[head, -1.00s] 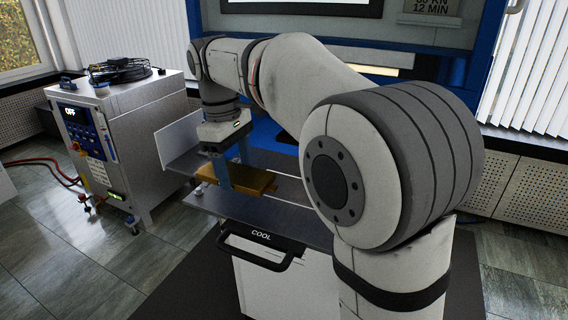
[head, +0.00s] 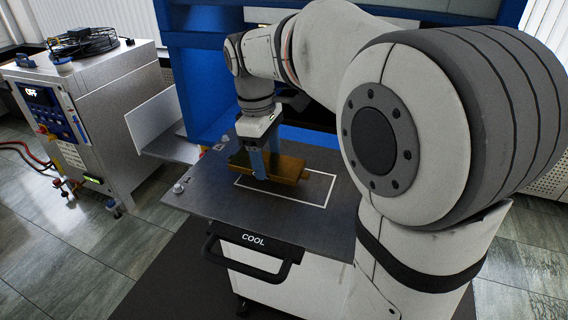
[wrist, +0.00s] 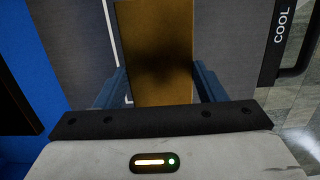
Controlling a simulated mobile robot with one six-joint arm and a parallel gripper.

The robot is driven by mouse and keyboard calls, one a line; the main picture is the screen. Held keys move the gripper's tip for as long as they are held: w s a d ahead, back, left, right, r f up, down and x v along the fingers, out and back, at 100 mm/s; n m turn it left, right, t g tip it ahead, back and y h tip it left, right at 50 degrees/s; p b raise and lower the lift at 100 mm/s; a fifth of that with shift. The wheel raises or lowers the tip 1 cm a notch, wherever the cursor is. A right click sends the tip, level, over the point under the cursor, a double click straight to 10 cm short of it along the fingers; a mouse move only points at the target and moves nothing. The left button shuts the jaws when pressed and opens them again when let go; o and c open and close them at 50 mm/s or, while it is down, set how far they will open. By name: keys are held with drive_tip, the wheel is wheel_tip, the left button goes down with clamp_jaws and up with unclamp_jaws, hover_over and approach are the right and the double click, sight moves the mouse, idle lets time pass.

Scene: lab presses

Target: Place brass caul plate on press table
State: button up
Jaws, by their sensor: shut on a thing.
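The brass caul plate (head: 288,168) is a flat golden slab over the dark grey press table (head: 215,200). My gripper (head: 268,172) is shut on the plate, with its blue fingers on the plate's two sides. In the wrist view the plate (wrist: 158,45) lies between the two fingers (wrist: 160,88). A white rectangle outline is marked on the table, and the plate covers part of its back left. I cannot tell whether the plate touches the table or hovers just above it.
A black handle (head: 250,252) marked COOL is on the table's front edge. A blue press frame (head: 205,85) rises behind. A white control cabinet (head: 90,110) with a black coil on top stands at left, beside a white panel (head: 155,118). The table's front left is clear.

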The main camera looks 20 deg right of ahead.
sight(284, 163)
drive_tip(key=d+f, duration=0.1)
drive_tip(key=s+d+f, duration=0.1)
drive_tip(key=d, duration=0.1)
drive_tip(key=shift+s+p, duration=0.15)
drive_tip(key=shift+p, duration=0.15)
drive_tip(key=shift+d+f, duration=0.15)
drive_tip(key=shift+f, duration=0.1)
drive_tip(key=shift+f, duration=0.15)
drive_tip(key=o, duration=1.3)
drive_tip(key=shift+s, duration=0.1)
drive_tip(key=r, duration=0.7)
drive_tip(key=shift+w+a+r+b, duration=0.3)
drive_tip(key=shift+a+r, duration=0.05)
drive_tip(key=shift+a, duration=0.05)
